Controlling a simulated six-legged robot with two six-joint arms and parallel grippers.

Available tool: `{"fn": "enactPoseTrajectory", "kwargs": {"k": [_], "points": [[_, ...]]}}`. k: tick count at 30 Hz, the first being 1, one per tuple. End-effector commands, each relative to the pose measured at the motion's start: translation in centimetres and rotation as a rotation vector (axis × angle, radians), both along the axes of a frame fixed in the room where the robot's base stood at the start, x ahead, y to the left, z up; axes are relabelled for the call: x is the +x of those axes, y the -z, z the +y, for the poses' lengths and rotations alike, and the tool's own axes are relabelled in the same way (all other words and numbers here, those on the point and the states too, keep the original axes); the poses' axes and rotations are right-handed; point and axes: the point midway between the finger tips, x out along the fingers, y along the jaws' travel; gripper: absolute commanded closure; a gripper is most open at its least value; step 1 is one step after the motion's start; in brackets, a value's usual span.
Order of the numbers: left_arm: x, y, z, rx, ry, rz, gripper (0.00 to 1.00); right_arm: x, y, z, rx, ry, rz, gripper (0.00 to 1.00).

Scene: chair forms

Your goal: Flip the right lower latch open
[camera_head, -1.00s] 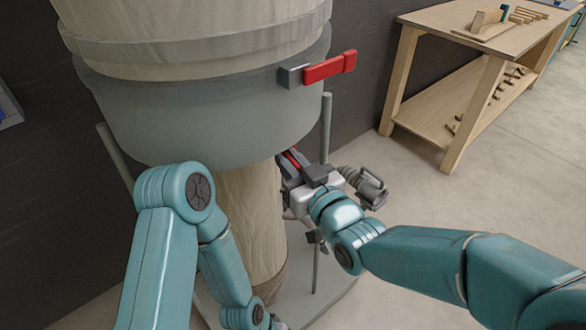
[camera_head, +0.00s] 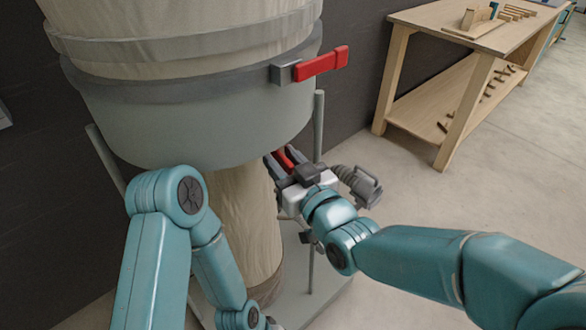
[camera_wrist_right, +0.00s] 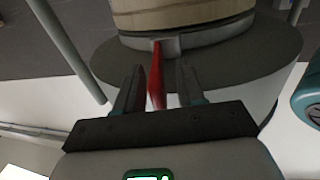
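The lower latch's red handle (camera_head: 286,158) shows just below the rim of the large grey-banded drum form (camera_head: 200,120). My right gripper (camera_head: 280,160) is there, reaching in from the right. In the right wrist view, the red handle (camera_wrist_right: 156,75) stands between the two grey fingers of my right gripper (camera_wrist_right: 158,88), with a gap on each side. The fingers are open around it. The handle's grey mount (camera_wrist_right: 165,44) sits on a pale band at the column. My left arm (camera_head: 190,230) hangs at lower left; its gripper is out of the picture.
A second red latch (camera_head: 320,64) with a grey block sits higher on the drum's right side. A grey upright rod (camera_head: 318,125) stands close behind my right gripper. A wooden workbench (camera_head: 450,25) with small wooden parts stands at upper right, with open floor before it.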

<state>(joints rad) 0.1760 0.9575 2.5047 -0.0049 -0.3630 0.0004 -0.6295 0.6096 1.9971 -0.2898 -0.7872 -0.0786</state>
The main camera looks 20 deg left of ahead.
Motion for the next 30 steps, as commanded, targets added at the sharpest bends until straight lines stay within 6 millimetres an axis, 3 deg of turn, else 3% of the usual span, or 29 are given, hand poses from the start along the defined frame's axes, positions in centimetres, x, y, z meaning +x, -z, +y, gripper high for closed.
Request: {"fn": "enactPoseTrajectory", "kwargs": {"k": [5, 18, 24, 30], "points": [[0.0, 0.7, 0.0, 0.0, 0.0, 0.0, 0.38, -1.6, 0.1, -2.0, 0.001, 0.002, -0.001, 0.62], [0.0, 2.4, 0.0, 0.0, 0.0, 0.0, 0.38, -8.7, 0.0, -10.4, 0.002, 0.002, -0.003, 0.62], [0.0, 2.5, 0.0, 0.0, 0.0, 0.0, 0.38, -10.2, -0.1, -12.1, 0.002, 0.001, -0.003, 0.62], [0.0, 2.5, 0.0, 0.0, 0.0, 0.0, 0.38, -10.5, -0.1, -12.4, 0.002, 0.0, -0.003, 0.62]]}}
